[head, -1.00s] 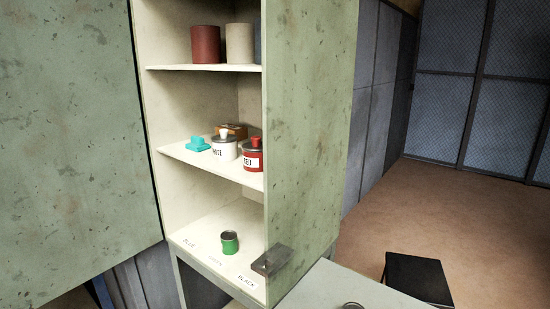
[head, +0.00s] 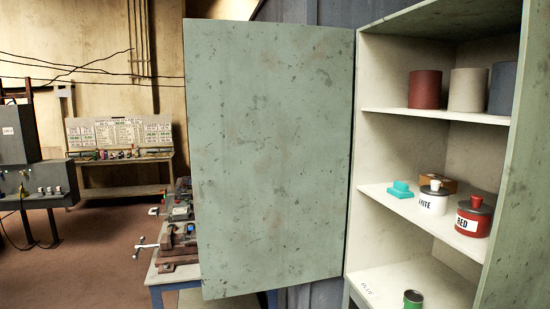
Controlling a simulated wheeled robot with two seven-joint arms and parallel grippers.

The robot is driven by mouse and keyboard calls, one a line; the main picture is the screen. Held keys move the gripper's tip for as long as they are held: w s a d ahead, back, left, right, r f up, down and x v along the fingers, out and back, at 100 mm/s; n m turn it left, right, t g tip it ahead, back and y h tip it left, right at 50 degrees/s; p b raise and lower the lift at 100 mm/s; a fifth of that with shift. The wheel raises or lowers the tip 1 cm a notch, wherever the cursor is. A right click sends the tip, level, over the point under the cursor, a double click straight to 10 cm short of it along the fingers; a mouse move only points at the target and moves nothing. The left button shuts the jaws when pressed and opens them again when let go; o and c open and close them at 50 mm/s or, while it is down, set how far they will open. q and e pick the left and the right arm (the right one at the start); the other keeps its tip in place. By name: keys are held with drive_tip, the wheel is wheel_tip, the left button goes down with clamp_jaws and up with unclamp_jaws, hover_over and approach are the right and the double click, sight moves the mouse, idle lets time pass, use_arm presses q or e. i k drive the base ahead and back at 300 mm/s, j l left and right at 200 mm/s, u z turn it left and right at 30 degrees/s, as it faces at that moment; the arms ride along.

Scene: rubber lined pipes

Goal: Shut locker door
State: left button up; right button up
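The green speckled locker (head: 516,180) stands at the right of the head view with its inside showing. Its left door (head: 270,160) is swung wide open to the left, hinged at the locker's left edge. At the far right is a green panel, the right door or side, cut off by the frame. On the shelves are a red cylinder (head: 425,89), a pale cylinder (head: 468,90), a grey cylinder (head: 503,90), a white labelled can (head: 432,201), a red labelled can (head: 473,218), a teal block (head: 400,189) and a green can (head: 412,299). Neither gripper is visible.
A workbench (head: 182,279) with tools and clamps stands behind the open door at its left. Farther back are a bench with a chart board (head: 120,133) and a grey machine (head: 37,183). Brown floor (head: 110,235) lies open between them.

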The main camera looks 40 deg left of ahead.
sight(269, 104)
drive_tip(key=j+z, duration=0.1)
drive_tip(key=j, duration=0.4)
drive_tip(key=k+j+z, duration=0.15)
drive_tip(key=j, duration=0.35)
drive_tip(key=j+z, duration=0.1)
drive_tip(key=j, duration=0.4)
drive_tip(key=k+j+z, duration=0.1)
drive_tip(key=j, duration=0.4)
drive_tip(key=k+j+z, duration=0.15)
drive_tip(key=j, duration=0.35)
drive_tip(key=k+j+z, duration=0.1)
drive_tip(key=j, duration=0.4)
drive_tip(key=k+j+z, duration=0.15)
drive_tip(key=j, duration=0.3)
drive_tip(key=j+z, duration=0.15)
drive_tip(key=j, duration=0.25)
drive_tip(key=k+j+z, duration=0.1)
drive_tip(key=j, duration=0.3)
drive_tip(key=k+j+z, duration=0.15)
drive_tip(key=j, duration=0.25)
drive_tip(key=k+j+z, duration=0.15)
drive_tip(key=j, duration=0.25)
drive_tip(key=k+j+z, duration=0.3)
drive_tip(key=k+j, duration=0.15)
drive_tip(key=j, duration=0.25)
drive_tip(key=k+j, duration=0.1)
drive_tip(key=j, duration=0.35)
drive_tip(key=k+j+z, duration=0.1)
drive_tip(key=j, duration=0.35)
